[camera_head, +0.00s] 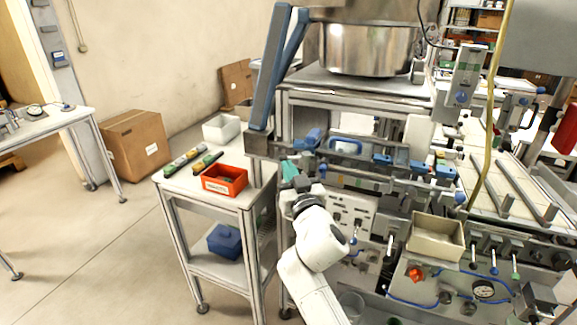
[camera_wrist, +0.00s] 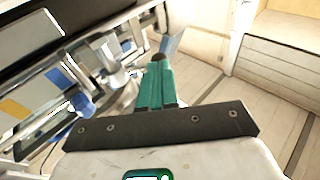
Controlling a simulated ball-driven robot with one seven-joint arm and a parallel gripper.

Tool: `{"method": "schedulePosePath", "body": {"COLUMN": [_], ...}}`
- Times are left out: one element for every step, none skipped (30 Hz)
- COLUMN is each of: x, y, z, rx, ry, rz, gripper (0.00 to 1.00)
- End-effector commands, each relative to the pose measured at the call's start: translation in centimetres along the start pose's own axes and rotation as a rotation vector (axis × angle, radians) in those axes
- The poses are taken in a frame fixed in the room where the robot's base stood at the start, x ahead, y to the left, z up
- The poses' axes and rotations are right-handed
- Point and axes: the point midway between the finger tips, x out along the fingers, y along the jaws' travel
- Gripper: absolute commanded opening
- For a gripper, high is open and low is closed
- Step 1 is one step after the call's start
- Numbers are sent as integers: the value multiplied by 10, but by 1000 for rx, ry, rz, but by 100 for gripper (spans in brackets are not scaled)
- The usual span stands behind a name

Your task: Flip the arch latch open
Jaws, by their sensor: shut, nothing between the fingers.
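My gripper (camera_head: 289,170) has teal fingers and is at the left end of the machine's front rail. The fingers are pressed together with nothing between them, as the wrist view (camera_wrist: 158,68) shows. A blue arch-shaped part (camera_head: 345,143) sits on the machine, right of and a little above my gripper, apart from it. I cannot tell for sure that it is the arch latch, or whether it is open. In the wrist view a dark round knob (camera_wrist: 159,57) shows just past the fingertips; contact is unclear. A blue knob (camera_wrist: 83,106) is on the machine left of the fingers.
A side cart (camera_head: 190,188) left of my gripper holds an orange-red bin (camera_head: 225,180), a white bin (camera_head: 221,128) and thin tools. A slanted blue post (camera_head: 270,75) rises behind my gripper. A beige tray (camera_head: 435,237) is at the right. Open floor lies left.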

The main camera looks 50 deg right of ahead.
Motion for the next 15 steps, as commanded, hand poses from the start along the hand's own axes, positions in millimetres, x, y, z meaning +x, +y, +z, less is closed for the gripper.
{"method": "schedulePosePath", "body": {"x": [3, 4, 4, 5, 5, 5, 5, 5, 5, 5, 5, 5, 5, 6, 9], "y": [0, 0, 0, 0, 0, 0, 0, 0, 0, 0, 0, 0, 0, -1, -1], "z": [0, 0, 0, 0, 0, 0, 0, 0, 0, 0, 0, 0, 1, 1, 2], "rx": [0, 0, 0, 0, 0, 0, 0, 0, 0, 0, 0, 0, 0, 0, 0], "ry": [0, 0, -1, -1, -1, -1, -1, -1, -1, -1, -1, -1, 0, 1, 2], "rz": [0, 0, 0, -1, 0, -1, 0, 0, 0, 0, 0, 0, 0, 0, 0], "gripper": [0, 0, 0, 0, 0, 0, 0, 0, 0, 0, 0, 0, 0, 0, 0]}}
